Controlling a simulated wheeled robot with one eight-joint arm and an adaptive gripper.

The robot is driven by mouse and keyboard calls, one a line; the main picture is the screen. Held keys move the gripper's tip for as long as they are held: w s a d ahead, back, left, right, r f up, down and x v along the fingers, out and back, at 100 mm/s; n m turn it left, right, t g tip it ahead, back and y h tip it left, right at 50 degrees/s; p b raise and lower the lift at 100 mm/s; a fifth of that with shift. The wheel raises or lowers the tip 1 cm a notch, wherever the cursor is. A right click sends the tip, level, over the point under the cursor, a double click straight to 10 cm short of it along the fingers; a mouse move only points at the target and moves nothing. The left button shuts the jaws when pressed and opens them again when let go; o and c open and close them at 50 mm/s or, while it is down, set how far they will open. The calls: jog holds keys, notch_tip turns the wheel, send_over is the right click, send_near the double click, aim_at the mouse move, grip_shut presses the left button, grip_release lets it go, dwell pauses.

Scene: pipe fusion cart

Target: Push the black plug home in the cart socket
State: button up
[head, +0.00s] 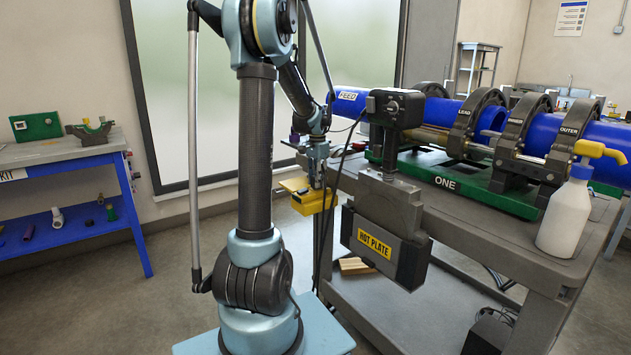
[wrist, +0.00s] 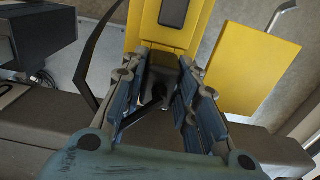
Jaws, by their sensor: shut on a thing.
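The cart socket (head: 312,203) is a yellow box on the side of the cart, below my gripper (head: 318,168) in the head view. In the wrist view the yellow socket box (wrist: 165,38) lies just beyond the fingertips, with its yellow lid (wrist: 252,62) standing open to the right. My gripper (wrist: 163,82) is shut on the black plug (wrist: 156,94), which shows dark and partly hidden between the blue-padded fingers. The plug is close to the socket. I cannot tell whether it is inside or how deep it sits.
A grey hot plate (head: 388,238) hangs at the cart's near side, right of the socket. A black cable (wrist: 90,62) loops left of the fingers. A white bottle (head: 565,217) stands on the cart top (head: 480,217). A blue bench (head: 75,160) is at far left.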

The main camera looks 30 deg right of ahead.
jog(key=shift+f, duration=0.3)
grip_shut()
dwell(0.3)
jog(key=o, duration=1.1)
grip_release()
jog(key=shift+o, duration=0.2)
notch_tip(320, 180, up, 12)
jog(key=shift+a, duration=0.1)
